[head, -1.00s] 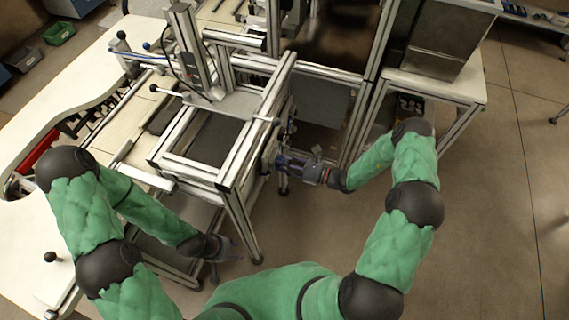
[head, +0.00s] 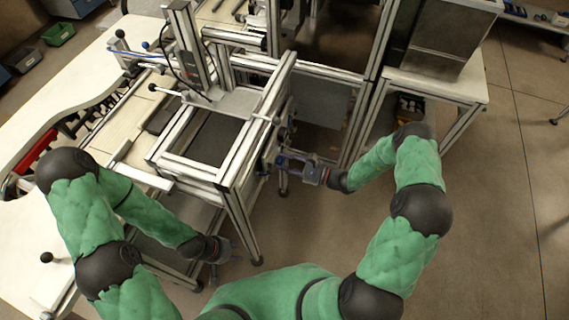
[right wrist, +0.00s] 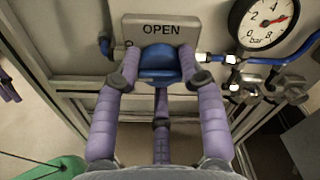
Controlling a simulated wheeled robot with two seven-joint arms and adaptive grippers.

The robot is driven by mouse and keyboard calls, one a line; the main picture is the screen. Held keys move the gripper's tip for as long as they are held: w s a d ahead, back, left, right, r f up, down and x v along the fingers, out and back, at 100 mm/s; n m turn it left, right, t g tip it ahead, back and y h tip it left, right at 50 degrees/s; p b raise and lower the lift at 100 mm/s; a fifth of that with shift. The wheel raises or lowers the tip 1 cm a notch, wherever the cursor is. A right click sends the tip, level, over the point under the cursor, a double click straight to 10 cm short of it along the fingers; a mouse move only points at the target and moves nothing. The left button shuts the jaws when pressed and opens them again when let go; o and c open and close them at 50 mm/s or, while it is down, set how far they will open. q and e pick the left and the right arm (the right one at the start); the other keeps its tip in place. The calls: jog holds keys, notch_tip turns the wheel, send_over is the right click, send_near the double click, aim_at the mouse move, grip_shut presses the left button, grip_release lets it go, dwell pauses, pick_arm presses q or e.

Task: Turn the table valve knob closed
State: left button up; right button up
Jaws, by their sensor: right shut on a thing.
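The valve knob (right wrist: 160,62) is blue and sits under a grey plate marked OPEN (right wrist: 160,29) in the right wrist view. My right gripper (right wrist: 160,80) is shut on the knob, with purple fingers on its left and right sides. In the head view my right gripper (head: 290,163) reaches the side of the metal frame, where the knob is too small to make out. My left gripper (head: 228,252) hangs low beside the frame's front leg, away from the knob. Its fingers are too small to tell open from shut.
A round pressure gauge (right wrist: 264,24) and blue tubing (right wrist: 262,62) with metal fittings are close to the right of the knob. The aluminium frame (head: 236,165) stands between my arms. Open floor (head: 480,220) lies to the right.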

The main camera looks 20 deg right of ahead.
jog(key=shift+d+r, duration=0.1)
jog(key=o, duration=1.1)
jog(key=shift+o, duration=0.2)
jog(key=v, duration=1.2)
